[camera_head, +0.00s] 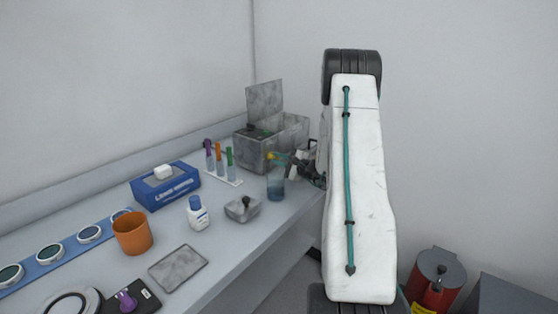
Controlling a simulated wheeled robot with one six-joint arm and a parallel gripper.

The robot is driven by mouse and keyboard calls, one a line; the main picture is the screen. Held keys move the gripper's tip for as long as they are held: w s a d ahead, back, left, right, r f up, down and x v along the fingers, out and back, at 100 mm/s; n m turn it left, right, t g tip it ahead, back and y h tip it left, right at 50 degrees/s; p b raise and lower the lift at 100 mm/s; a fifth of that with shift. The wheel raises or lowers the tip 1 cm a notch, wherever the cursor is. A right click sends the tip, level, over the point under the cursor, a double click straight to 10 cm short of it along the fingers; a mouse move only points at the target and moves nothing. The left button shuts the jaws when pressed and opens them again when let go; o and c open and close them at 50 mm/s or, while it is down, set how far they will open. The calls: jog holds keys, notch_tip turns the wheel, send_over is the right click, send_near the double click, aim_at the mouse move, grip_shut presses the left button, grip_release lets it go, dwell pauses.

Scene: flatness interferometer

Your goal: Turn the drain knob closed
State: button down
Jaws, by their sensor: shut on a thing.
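A grey tank with a raised lid (264,102) stands at the far end of the bench. A small yellow and teal drain fitting with its knob (273,157) shows at the tank's front right side. My gripper (289,162) is at this fitting, shut on the drain knob. The fingertips are small and partly hidden by my arm, so the knob's exact angle cannot be told. A clear beaker with blue liquid (276,185) stands upright just below the fitting.
A small grey box with a dark knob (243,208), a white bottle (198,214), a rack of tubes (222,174) and a blue wipes box (166,187) stand nearby. An orange cup (132,234) and flat grey plate (178,267) are closer. A red bin (435,280) is on the floor.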

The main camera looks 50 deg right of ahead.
jog(key=m, duration=1.2)
jog(key=shift+f, duration=0.1)
jog(key=shift+m, duration=0.3)
dwell(0.3)
jog(key=c, duration=1.4)
grip_release()
jog(key=shift+s, duration=0.1)
jog(key=s, duration=0.7)
jog(key=shift+s+d, duration=0.25)
jog(key=shift+s, duration=0.05)
